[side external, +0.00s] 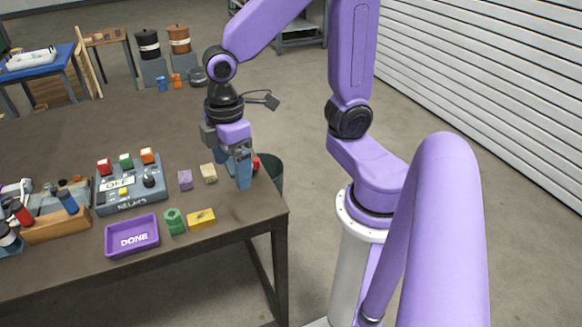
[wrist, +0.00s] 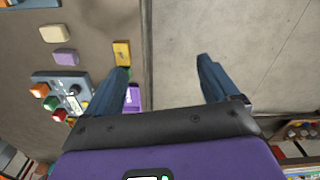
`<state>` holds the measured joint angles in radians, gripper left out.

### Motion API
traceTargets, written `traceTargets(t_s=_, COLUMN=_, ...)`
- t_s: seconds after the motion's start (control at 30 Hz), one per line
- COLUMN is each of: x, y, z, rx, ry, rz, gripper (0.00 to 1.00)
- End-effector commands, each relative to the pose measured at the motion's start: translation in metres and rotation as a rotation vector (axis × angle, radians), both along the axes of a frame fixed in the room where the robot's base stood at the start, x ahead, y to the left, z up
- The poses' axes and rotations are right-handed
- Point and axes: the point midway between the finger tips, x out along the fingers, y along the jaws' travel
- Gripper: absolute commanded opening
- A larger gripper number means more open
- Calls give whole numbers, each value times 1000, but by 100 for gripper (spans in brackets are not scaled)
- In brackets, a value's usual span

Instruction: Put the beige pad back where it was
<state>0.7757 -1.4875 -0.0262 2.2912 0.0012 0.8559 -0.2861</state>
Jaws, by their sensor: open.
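The beige pad (side external: 208,173) lies on the table just left of my gripper (side external: 243,184), beside a lavender pad (side external: 185,180). In the wrist view, the beige pad (wrist: 53,34) is at the upper left, well outside the jaws. My gripper (wrist: 165,75) is open with nothing between its fingers. It points down near the table's right edge. In the wrist view the left finger is over the table and the right finger over the floor.
A relay box (side external: 132,187) with coloured buttons stands left of the pads. A purple DONE tray (side external: 132,236), a green part (side external: 174,222) and a yellow block (side external: 201,218) lie along the near edge. A red object (side external: 256,164) is partly hidden behind my gripper.

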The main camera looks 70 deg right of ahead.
Motion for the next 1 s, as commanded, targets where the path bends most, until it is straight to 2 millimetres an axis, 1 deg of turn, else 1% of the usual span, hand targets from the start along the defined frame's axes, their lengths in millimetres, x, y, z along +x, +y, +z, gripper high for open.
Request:
traceTargets(t_s=0.03, x=-19, y=2, z=4, rx=4, ry=-3, rz=22, gripper=88)
traceTargets(t_s=0.1, x=-44, y=1, z=6, rx=7, ry=-3, rz=41, gripper=88)
traceTargets(t_s=0.2, x=-74, y=-2, z=9, rx=9, ry=-2, rz=65, gripper=88)
traceTargets(t_s=0.3, x=-96, y=-7, z=10, rx=11, ry=-2, rz=84, gripper=88)
traceTargets(t_s=0.4, x=-110, y=-11, z=10, rx=13, ry=-1, rz=93, gripper=88)
traceTargets(t_s=0.57, x=-119, y=-14, z=9, rx=12, ry=1, rz=100, gripper=88)
traceTargets(t_s=1.0, x=-119, y=-14, z=9, rx=12, ry=1, rz=100, gripper=88)
